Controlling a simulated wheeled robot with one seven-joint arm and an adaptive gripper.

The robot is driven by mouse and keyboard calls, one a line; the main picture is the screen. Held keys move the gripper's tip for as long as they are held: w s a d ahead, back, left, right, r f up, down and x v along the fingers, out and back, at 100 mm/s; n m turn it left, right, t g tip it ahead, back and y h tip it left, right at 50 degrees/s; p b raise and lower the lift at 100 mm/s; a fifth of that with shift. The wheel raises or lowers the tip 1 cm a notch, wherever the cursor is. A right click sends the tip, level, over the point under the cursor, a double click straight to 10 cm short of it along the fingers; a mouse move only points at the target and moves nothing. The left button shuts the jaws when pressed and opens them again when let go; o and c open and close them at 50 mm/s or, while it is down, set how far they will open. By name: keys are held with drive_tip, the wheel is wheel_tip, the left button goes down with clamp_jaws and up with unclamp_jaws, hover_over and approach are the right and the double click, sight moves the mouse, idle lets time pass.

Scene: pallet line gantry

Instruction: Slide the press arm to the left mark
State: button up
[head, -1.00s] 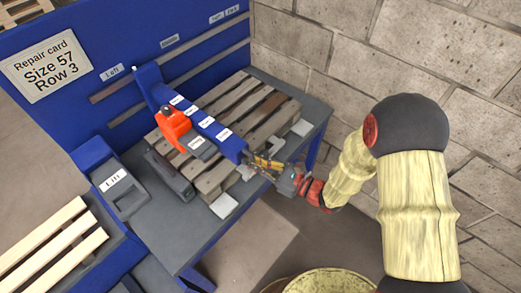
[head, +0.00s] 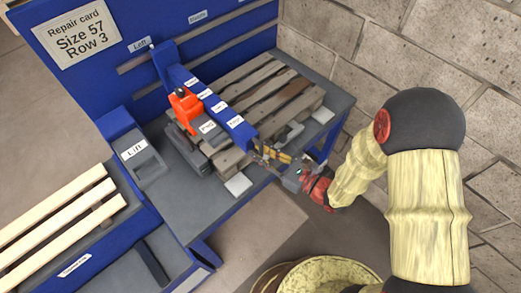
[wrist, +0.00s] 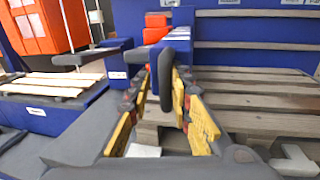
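The press arm (head: 207,95) is a blue beam with white labels, reaching forward from the slotted blue back panel across the pallet. Its rear post stands just right of the left mark (head: 139,45), a white label on that panel. An orange-red press head (head: 185,103) sits on its left side. My gripper (head: 262,152) is at the beam's near end. In the wrist view its yellow-padded fingers (wrist: 166,98) close around a dark grey upright handle (wrist: 166,62) on that end. The exact contact is partly hidden by the fingers.
A wooden pallet (head: 262,98) lies under the beam on a grey table (head: 195,210). A grey box labelled Lift (head: 140,163) stands at the left, near light slats (head: 60,215). A block wall (head: 420,60) bounds the right.

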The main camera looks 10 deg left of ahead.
drive_tip(key=shift+w, duration=0.1)
drive_tip(key=shift+d, duration=0.2)
drive_tip(key=v, duration=1.1)
drive_tip(key=shift+s+d, duration=0.25)
drive_tip(key=shift+s, duration=0.05)
drive_tip(key=shift+f, duration=0.1)
